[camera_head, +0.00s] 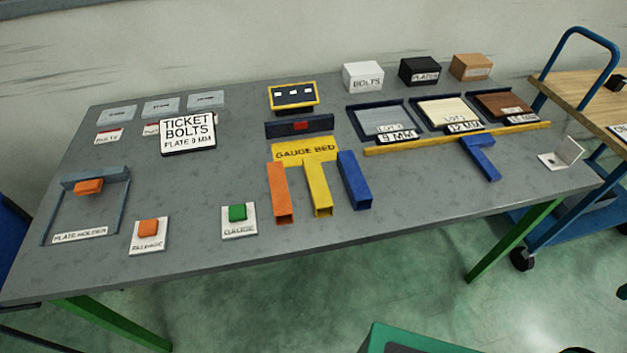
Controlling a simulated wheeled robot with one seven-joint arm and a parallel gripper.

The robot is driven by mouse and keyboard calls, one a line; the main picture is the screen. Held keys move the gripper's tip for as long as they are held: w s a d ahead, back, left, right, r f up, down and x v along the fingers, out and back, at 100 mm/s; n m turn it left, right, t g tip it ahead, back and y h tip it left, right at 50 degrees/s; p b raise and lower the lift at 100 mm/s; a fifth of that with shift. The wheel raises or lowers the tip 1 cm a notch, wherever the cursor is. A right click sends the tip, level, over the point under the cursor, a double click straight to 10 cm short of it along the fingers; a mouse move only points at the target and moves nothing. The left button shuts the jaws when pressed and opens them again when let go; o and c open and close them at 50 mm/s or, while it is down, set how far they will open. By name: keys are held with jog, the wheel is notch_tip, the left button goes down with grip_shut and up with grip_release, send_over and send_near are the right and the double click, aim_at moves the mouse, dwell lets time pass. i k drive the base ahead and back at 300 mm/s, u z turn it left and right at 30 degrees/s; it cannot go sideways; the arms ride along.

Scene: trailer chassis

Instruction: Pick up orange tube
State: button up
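The orange tube (279,194) is a square hollow bar lying on the grey table, with its open end towards the front edge. It is the leftmost of three tubes at the yellow gauge bed (305,151). A yellow tube (318,190) lies just to its right, and a blue tube (354,181) lies right of that. Nothing covers the orange tube. My gripper is not in view.
A green button (238,212) on a white plate sits left of the orange tube. A ticket sign (188,135) stands further left. A long yellow bar (457,138) and a blue piece (481,158) lie right. The table front is mostly clear.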

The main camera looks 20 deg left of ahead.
aim_at(281, 204)
jog(key=z, duration=1.15)
jog(key=k, duration=2.35)
jog(key=u, duration=0.55)
jog(key=i, duration=1.15)
jog(key=z, duration=0.05)
